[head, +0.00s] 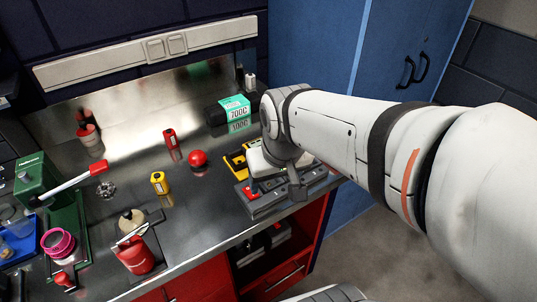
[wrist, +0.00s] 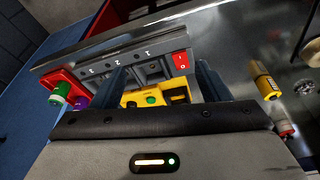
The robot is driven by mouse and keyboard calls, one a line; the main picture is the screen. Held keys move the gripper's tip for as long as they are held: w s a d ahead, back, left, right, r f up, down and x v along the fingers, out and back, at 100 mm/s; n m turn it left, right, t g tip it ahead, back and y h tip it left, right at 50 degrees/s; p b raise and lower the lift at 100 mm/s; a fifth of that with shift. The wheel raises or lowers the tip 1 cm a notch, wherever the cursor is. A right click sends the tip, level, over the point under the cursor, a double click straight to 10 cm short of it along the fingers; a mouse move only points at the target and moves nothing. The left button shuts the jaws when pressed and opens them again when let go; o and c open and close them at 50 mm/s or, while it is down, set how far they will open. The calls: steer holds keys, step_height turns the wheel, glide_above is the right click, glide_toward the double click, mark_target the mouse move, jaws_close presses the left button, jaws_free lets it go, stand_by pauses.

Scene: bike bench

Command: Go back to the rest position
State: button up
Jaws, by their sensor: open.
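My gripper (wrist: 157,78) is open in the wrist view, with its two dark fingers apart over a grey block with numbered slots (wrist: 108,58). A red switch (wrist: 181,61) sits at one end of this block. A yellow device with a green button (wrist: 178,95) shows behind the block, between and beside the fingers. I see nothing clamped between the fingers. In the head view my gripper (head: 297,186) hangs over the grey block (head: 262,208) at the bench's front right. My wrist hides part of the yellow device (head: 233,162) there.
A black roll with a green label (head: 235,112) lies behind. Blue cabinets (head: 390,50) stand at the back right.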

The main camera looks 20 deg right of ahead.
steer(key=s, duration=0.1)
steer(key=s+d, duration=0.1)
steer(key=s+f, duration=0.1)
steer(key=shift+d, duration=0.25)
steer(key=shift+c, duration=0.2)
